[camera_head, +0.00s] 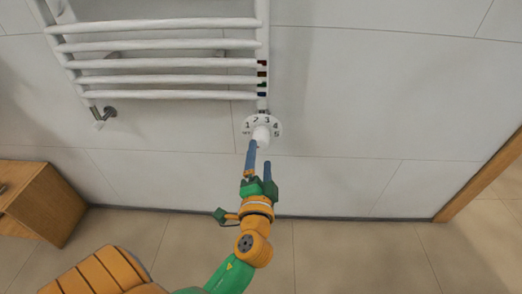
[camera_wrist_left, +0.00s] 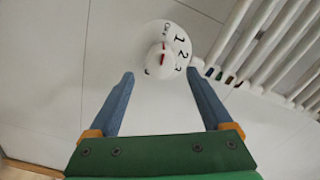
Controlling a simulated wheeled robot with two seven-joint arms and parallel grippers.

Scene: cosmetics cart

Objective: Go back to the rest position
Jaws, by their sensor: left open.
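A white round thermostat knob (camera_head: 261,133) with a numbered dial (camera_head: 276,125) sits on the wall at the lower right end of a white towel radiator (camera_head: 160,60). My left gripper (camera_head: 259,156) is just below and in front of the knob, its blue fingers pointing up at it. In the left wrist view the fingers are spread open (camera_wrist_left: 160,76), with nothing held. The knob (camera_wrist_left: 160,60) shows between and beyond the fingertips, with a red mark on it. How close the tips are to the knob is hard to tell. My right gripper is not in view.
A wooden cabinet (camera_head: 40,203) stands at the left against the wall. A wooden door frame (camera_head: 480,178) is at the right. A small pipe valve (camera_head: 108,113) hangs under the radiator's left end. The tiled floor (camera_head: 350,255) right of my arm is clear.

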